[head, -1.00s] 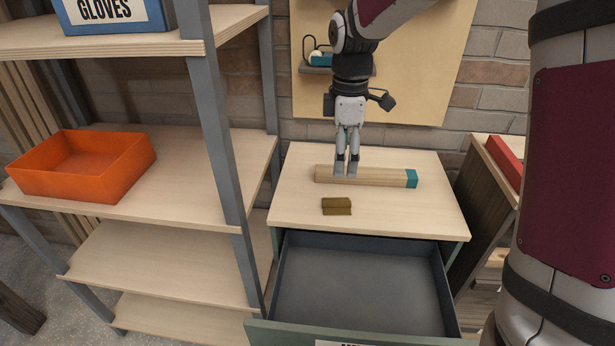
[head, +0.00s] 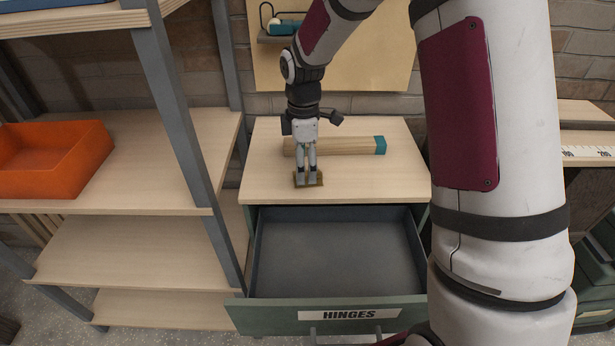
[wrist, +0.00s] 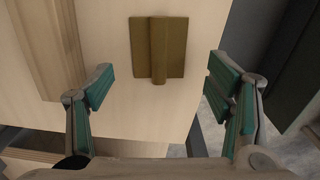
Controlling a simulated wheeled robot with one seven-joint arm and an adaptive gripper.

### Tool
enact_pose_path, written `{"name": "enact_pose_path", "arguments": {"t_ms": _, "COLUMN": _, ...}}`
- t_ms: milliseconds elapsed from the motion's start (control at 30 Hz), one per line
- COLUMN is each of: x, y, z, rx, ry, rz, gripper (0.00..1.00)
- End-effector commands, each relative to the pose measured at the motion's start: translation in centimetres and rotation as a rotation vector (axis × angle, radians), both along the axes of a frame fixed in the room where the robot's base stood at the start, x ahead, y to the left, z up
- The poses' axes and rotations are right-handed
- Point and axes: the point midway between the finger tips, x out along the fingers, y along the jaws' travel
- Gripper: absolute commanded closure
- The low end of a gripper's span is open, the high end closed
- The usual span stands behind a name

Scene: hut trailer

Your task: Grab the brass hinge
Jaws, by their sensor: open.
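The brass hinge (head: 318,180) lies flat on the wooden cabinet top near its front edge, partly hidden behind my gripper in the head view. In the wrist view the hinge (wrist: 159,48) shows whole, a dull brass plate with a raised knuckle along its middle. My gripper (head: 307,184) points down over the hinge. In the wrist view my gripper (wrist: 160,92) is open and empty, with its teal-padded fingers spread wider than the hinge, one to each side. I cannot tell how high the fingertips are above the top.
A wooden bar with a teal end (head: 345,146) lies just behind the hinge. Below the top, an empty drawer labelled HINGES (head: 338,257) stands open. A shelf rack with an orange bin (head: 52,172) stands at the left.

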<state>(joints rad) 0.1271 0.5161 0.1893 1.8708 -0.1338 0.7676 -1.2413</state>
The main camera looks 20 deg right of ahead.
Motion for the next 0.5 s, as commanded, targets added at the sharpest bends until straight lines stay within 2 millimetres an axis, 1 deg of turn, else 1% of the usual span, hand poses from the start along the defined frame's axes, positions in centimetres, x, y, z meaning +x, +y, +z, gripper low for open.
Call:
{"name": "enact_pose_path", "arguments": {"t_ms": 33, "x": 0.1, "y": 0.1, "z": -0.8, "rx": 0.001, "ry": 0.003, "rz": 0.001, "gripper": 0.27}}
{"name": "enact_pose_path", "arguments": {"t_ms": 100, "x": 0.1, "y": 0.1, "z": -1.7, "rx": 0.000, "ry": 0.002, "rz": 0.001, "gripper": 0.27}}
{"name": "enact_pose_path", "arguments": {"t_ms": 200, "x": 0.1, "y": 0.1, "z": -2.4, "rx": 0.000, "ry": 0.000, "rz": 0.001, "gripper": 0.27}}
{"name": "enact_pose_path", "arguments": {"t_ms": 467, "x": 0.1, "y": 0.0, "z": -2.6, "rx": 0.000, "ry": -0.001, "rz": 0.000, "gripper": 0.27}}
{"name": "enact_pose_path", "arguments": {"t_ms": 500, "x": 0.1, "y": 0.0, "z": -2.6, "rx": 0.000, "ry": -0.001, "rz": 0.000, "gripper": 0.33}}
